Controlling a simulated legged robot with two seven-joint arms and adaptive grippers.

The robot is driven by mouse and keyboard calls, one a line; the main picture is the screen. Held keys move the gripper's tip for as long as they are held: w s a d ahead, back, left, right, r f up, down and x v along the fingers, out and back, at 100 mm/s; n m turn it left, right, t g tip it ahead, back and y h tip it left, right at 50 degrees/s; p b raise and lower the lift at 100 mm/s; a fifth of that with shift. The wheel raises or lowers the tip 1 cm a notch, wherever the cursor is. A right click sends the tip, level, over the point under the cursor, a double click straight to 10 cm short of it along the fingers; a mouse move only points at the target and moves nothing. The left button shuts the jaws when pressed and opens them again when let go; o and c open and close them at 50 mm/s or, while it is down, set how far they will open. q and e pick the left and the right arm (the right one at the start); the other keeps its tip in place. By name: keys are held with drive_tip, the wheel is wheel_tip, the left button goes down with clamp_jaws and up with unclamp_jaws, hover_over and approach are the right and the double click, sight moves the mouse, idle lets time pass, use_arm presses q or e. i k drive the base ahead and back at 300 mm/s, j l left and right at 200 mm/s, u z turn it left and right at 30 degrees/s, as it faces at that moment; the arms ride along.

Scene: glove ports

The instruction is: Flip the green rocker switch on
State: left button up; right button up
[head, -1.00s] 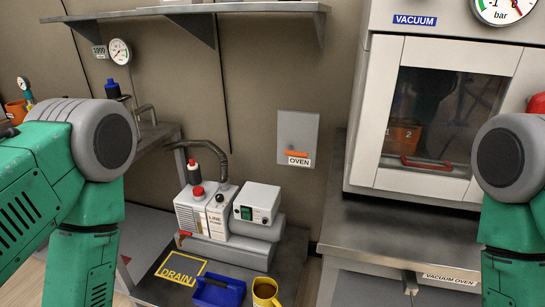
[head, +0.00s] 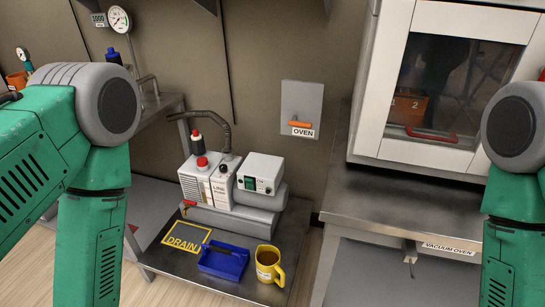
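The green rocker switch (head: 250,183) is on the front face of a small white box (head: 262,170) on top of the grey pump (head: 240,215). A round dark knob sits beside the switch on the same face. Whether the rocker is tipped on or off is too small to tell. My green left arm comes in at the left and my green right arm at the right edge. Both arms run down out of the picture, so neither gripper shows. Nothing of mine touches the white box.
A blue tray (head: 238,262) and a yellow mug (head: 281,277) with brown liquid stand before the pump, near the DRAIN marking (head: 186,240). The OVEN switch box (head: 301,108) is on the wall. The vacuum oven (head: 368,130) stands right.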

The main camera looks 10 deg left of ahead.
sight(250, 182)
drive_tip(key=i+j+z, duration=0.2)
drive_tip(key=z, duration=0.2)
drive_tip(key=i+j+z, duration=0.15)
drive_tip(key=j+z, duration=0.25)
